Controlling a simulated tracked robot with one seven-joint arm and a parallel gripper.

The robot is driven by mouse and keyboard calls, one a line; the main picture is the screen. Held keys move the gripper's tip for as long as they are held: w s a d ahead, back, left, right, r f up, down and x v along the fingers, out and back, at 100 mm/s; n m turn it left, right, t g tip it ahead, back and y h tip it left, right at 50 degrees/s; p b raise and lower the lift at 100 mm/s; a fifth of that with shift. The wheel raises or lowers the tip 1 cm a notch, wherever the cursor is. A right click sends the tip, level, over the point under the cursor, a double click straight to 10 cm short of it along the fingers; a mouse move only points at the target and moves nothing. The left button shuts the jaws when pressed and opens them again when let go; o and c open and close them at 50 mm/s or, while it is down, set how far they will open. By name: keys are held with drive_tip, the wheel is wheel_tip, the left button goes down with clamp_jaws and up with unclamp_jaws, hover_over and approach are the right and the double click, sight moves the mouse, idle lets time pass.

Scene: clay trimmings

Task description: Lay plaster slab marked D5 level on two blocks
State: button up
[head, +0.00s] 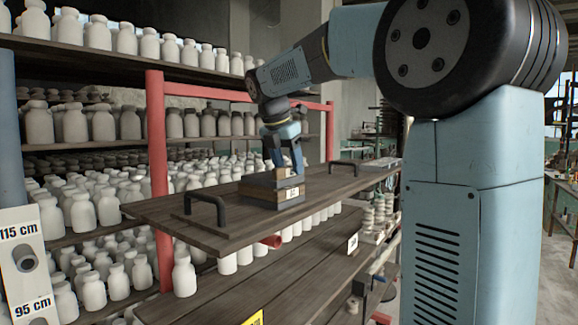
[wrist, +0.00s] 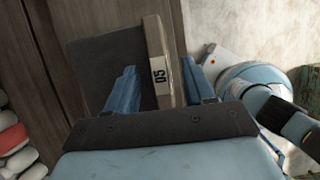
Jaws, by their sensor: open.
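The slab (head: 262,180) is a dark grey piece with a pale tan end carrying a white label; it sits in a small stack on a wooden board (head: 235,222). In the wrist view the dark top (wrist: 106,66) and the pale strip (wrist: 158,42) show, with the label reading D5 or 05. My gripper (head: 285,166) points down over the stack's right part. In the wrist view my gripper (wrist: 161,88) is open, its blue fingers on either side of the pale strip. Whether they touch it, and where the two blocks are, I cannot tell.
The board has black handles (head: 207,206) and rests by a red frame (head: 158,165). Shelves of white bottles (head: 95,125) stand behind and left. A lower plank shelf (head: 290,270) runs underneath.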

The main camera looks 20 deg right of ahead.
drive_tip(key=v, duration=1.3)
drive_tip(key=s+d+f+m+t+y, duration=0.1)
drive_tip(key=s+d+f+m, duration=0.1)
drive_tip(key=s+f+m, duration=1)
drive_tip(key=s+d+f+m+t+y, duration=0.2)
drive_tip(key=s+f+m, duration=1.1)
drive_tip(key=f, duration=0.4)
drive_tip(key=shift+s+d+y, duration=0.2)
drive_tip(key=shift+d+y, duration=0.05)
drive_tip(key=shift+y, duration=0.05)
